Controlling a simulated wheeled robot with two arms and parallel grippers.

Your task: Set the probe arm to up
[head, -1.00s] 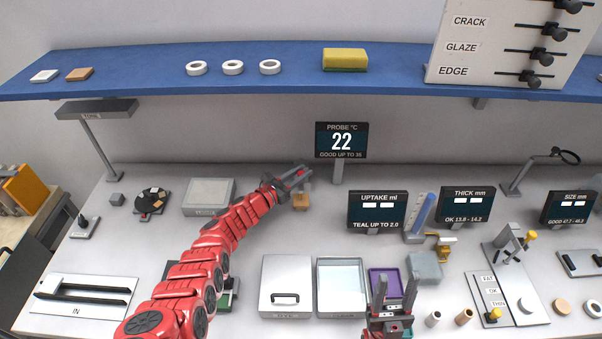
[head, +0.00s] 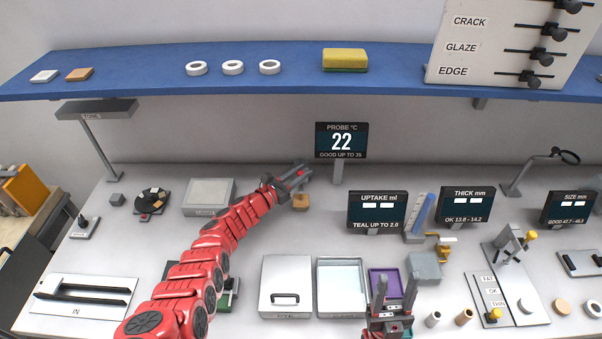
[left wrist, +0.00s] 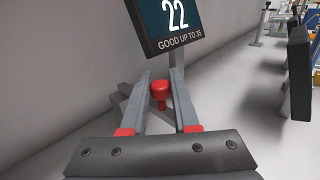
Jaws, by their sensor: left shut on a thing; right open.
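The red knob (left wrist: 159,92), which I take for the handle of the probe arm, sits between my left gripper's fingers. My left gripper (head: 300,173) is shut on it, at the back of the bench below the probe display (head: 341,141). The display reads 22, good up to 35, and shows large in the left wrist view (left wrist: 174,22). My right gripper (head: 394,290) is open and empty at the front.
A pale square block (head: 209,194) stands left of the left gripper. The uptake display (head: 377,211) stands to the right. A lidded box (head: 286,274), a pale tray (head: 342,262) and a purple tray (head: 377,271) are nearer the front. The blue shelf (head: 140,72) runs above.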

